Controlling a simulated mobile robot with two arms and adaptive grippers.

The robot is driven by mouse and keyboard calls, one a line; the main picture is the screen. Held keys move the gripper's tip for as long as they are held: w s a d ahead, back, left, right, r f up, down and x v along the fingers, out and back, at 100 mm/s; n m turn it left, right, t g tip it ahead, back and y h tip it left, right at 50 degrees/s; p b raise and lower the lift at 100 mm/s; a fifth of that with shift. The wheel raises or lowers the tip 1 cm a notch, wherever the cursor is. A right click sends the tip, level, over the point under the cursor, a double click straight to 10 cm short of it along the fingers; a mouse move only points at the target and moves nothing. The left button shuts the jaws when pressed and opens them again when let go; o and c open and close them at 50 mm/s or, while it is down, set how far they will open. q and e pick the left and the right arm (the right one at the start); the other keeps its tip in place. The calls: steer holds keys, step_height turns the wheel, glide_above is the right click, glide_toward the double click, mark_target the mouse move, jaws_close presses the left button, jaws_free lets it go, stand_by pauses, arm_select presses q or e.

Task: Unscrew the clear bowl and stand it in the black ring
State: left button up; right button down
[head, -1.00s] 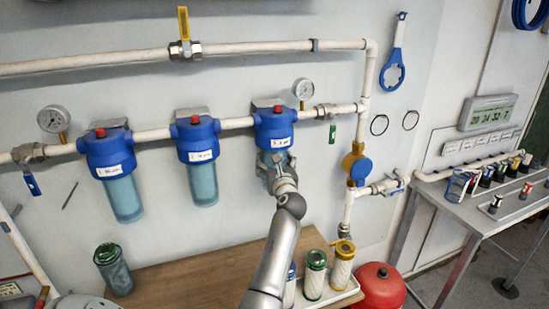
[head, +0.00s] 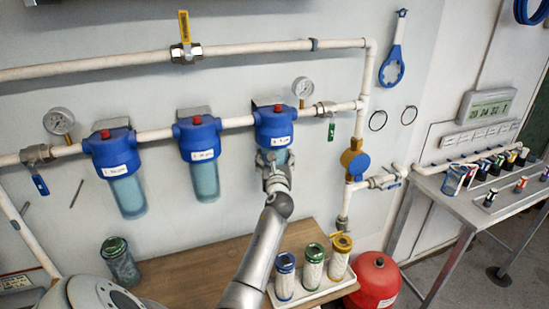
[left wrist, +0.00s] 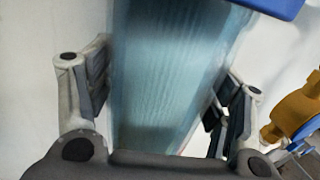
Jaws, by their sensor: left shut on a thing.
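The clear bowl (head: 282,155) hangs under the rightmost blue filter head (head: 274,128) on the wall pipe. My left gripper (head: 274,172) is around it from the front, just below the head, and hides most of it. In the left wrist view the bluish, see-through bowl (left wrist: 170,80) stands between the two fingers of my left gripper (left wrist: 162,92), which is shut on it. I cannot tell whether its thread is loose. Two thin black rings (head: 377,120) hang on the wall at right; no black ring clearly shows on the bench. My right gripper is not in view.
Two more filter housings (head: 205,180) hang to the left. A red tank (head: 374,280) stands at right. The bench middle is partly clear.

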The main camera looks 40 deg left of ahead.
arm_select(q)
steer(key=shift+r+m+t+h+p, duration=0.15)
steer(key=shift+m+t+h+p, duration=0.2)
steer(key=shift+p, duration=0.6)
steer(key=shift+a+m+t+h+p, duration=0.1)
steer(key=shift+m+t+h+p, duration=0.2)
steer(key=shift+p, duration=0.3)
steer(key=shift+f+m+t+h, duration=0.2)
steer(key=shift+m+t+h, duration=0.75)
steer(key=shift+h, duration=0.6)
